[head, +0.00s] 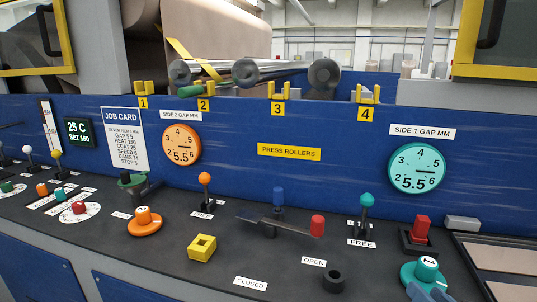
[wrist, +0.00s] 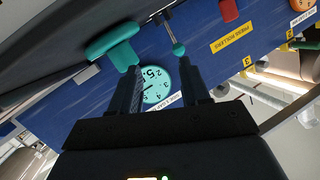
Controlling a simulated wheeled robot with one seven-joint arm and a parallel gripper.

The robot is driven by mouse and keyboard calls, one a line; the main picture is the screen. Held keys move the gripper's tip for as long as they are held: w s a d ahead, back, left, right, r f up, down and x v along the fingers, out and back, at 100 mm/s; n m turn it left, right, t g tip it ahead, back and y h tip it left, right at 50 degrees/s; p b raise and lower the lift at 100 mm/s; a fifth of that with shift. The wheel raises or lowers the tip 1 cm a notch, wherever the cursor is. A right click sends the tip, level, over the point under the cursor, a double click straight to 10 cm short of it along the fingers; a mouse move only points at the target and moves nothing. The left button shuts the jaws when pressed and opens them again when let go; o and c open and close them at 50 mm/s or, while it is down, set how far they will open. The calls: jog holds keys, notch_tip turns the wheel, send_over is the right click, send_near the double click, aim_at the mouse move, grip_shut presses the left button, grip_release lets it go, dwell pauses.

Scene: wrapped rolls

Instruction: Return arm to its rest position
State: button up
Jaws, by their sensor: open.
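My gripper (wrist: 160,82) shows in the wrist view with two dark fingers spread apart and nothing between them. The teal side 1 gap dial (wrist: 157,82) shows in the gap beyond the fingers. A teal handle (wrist: 112,43) appears close by the left fingertip; I cannot tell whether they touch. There the teal side 1 dial (head: 417,168) and the orange side 2 dial (head: 181,144) both read 5.5. A teal knob (head: 427,270) sits at the console's lower right.
The dark console top (head: 215,275) carries several levers and knobs. A teal-ball lever (head: 366,202) stands by a FREE label, left of a red switch (head: 421,229). A black bar with a red grip (head: 318,226) lies near OPEN. Metal rollers (head: 205,72) lie behind the blue panel.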

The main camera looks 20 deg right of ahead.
jog(key=s+a+f+n, duration=0.1)
jog(key=s+a+f, duration=0.1)
jog(key=s+a, duration=0.35)
jog(key=s+a+f+n, duration=0.2)
jog(key=s+a+f, duration=0.1)
jog(key=s+a, duration=0.3)
jog(key=s+a+r+n+y, duration=0.2)
jog(key=s+a, duration=0.1)
jog(key=s, duration=0.5)
jog(key=s+a+r+n+y, duration=0.2)
jog(key=s+a+r, duration=0.1)
jog(key=s, duration=0.4)
jog(key=shift+s+a, duration=0.15)
jog(key=shift+s, duration=0.2)
